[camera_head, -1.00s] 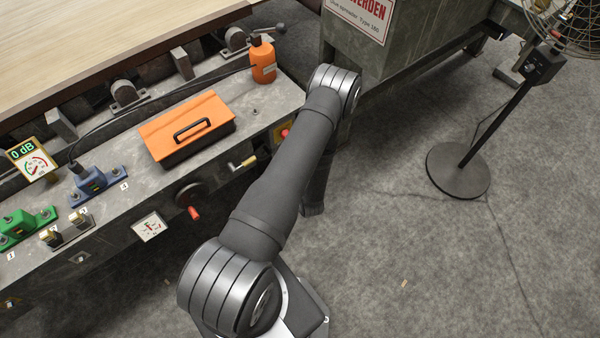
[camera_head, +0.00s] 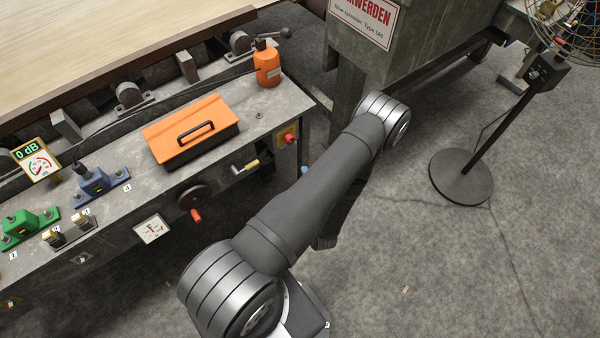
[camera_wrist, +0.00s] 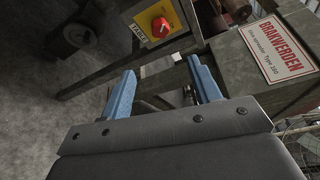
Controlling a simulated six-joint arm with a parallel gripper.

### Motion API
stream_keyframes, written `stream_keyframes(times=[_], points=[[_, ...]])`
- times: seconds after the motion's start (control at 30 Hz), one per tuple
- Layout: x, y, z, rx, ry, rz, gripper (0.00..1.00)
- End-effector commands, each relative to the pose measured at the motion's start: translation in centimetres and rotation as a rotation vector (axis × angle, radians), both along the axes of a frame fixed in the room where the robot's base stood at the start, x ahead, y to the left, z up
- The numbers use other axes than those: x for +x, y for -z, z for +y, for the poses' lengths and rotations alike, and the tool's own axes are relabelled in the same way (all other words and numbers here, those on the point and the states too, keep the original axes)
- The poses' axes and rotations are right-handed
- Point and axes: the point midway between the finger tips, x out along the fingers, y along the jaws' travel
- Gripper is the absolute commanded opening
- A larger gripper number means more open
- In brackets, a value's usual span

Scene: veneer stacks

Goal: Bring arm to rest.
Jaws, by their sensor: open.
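My gripper shows in the wrist view (camera_wrist: 163,88) with two blue fingers apart and nothing between them. Beyond the fingers are the grey machine frame and a red knob on a yellow plate (camera_wrist: 160,27). In the head view my arm reaches from the bottom middle up and right, over the floor to the right of the bench. The gripper itself is mostly hidden behind the arm there.
The grey bench (camera_head: 222,158) holds an orange toolbox (camera_head: 191,130), an orange bottle (camera_head: 267,64), and blue (camera_head: 97,182) and green (camera_head: 28,226) connectors. The grey glue spreader (camera_head: 400,45) stands behind my arm. A fan stand (camera_head: 462,176) is at right. Floor between is clear.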

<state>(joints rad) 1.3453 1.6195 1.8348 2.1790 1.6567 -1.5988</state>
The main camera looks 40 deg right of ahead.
Motion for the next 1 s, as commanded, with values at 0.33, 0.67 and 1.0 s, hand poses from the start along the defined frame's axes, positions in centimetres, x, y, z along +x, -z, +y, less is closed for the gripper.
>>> stream_keyframes(times=[0.33,0.67,1.0], points=[[0.2,0.0,-0.1,-0.001,-0.001,0.0,0.57],[3.5,0.3,-1.3,-0.003,-0.005,0.0,0.57],[9.2,0.9,-3.6,-0.003,-0.005,-0.001,0.57]])
